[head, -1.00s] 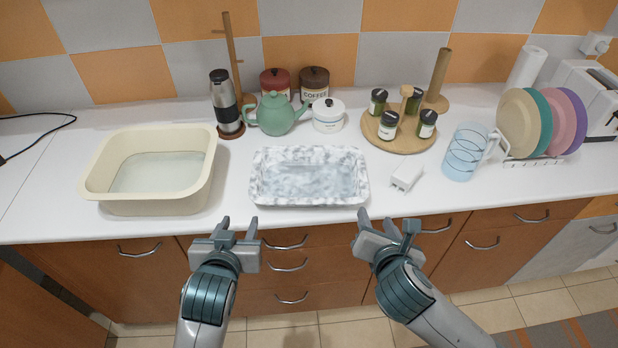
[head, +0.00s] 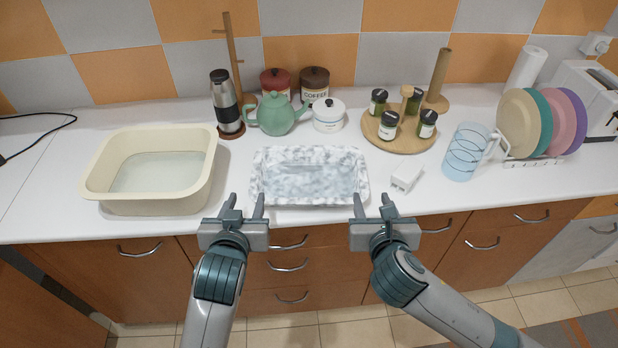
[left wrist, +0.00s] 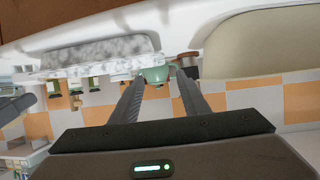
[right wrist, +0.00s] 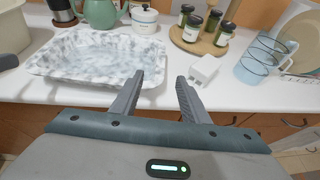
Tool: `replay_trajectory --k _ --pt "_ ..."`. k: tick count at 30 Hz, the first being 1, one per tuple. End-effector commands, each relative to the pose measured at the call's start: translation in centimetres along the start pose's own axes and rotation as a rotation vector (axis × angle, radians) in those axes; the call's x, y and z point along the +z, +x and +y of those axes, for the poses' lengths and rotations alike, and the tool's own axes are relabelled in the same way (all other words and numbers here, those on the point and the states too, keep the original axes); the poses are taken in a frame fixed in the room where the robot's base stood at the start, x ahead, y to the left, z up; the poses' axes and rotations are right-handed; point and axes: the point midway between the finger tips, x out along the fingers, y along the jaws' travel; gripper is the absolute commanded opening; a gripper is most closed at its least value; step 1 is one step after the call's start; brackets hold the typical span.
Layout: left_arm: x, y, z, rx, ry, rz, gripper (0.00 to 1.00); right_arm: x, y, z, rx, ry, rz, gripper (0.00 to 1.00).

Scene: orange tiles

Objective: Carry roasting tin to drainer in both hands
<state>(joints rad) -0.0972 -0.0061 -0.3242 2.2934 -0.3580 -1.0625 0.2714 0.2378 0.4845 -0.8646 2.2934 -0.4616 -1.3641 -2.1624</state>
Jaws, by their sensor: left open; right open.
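The roasting tin (head: 308,198) is a white and grey marbled rectangular dish at the middle of the counter's front edge. It also shows in the left wrist view (left wrist: 100,50) and in the right wrist view (right wrist: 60,75). My left gripper (head: 247,202) is open and empty in front of the tin's left front corner. My right gripper (head: 372,202) is open and empty in front of its right front corner. Neither gripper visibly holds the tin. The drainer (head: 535,162) is a white wire rack at the far right, with several coloured plates standing in it.
A cream basin (head: 192,204) stands left of the tin. Behind are a green teapot (head: 277,115), a flask (head: 224,100) and a round wooden spice stand (head: 400,142).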

Motion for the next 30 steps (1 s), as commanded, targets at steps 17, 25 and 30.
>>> replay_trajectory --k 17,25,30 --pt "-0.1 9.0 0.0 -0.001 0.001 0.001 0.41 0.1 9.0 -0.1 -0.002 0.0 0.0 0.41" --pt "-0.1 13.2 -0.1 -0.001 0.0 0.001 0.41 0.1 13.2 -0.1 -0.002 0.001 0.0 0.41" --pt "-0.1 15.0 -0.1 -0.001 0.001 0.001 0.41 0.1 14.9 0.0 -0.001 0.001 0.0 0.41"
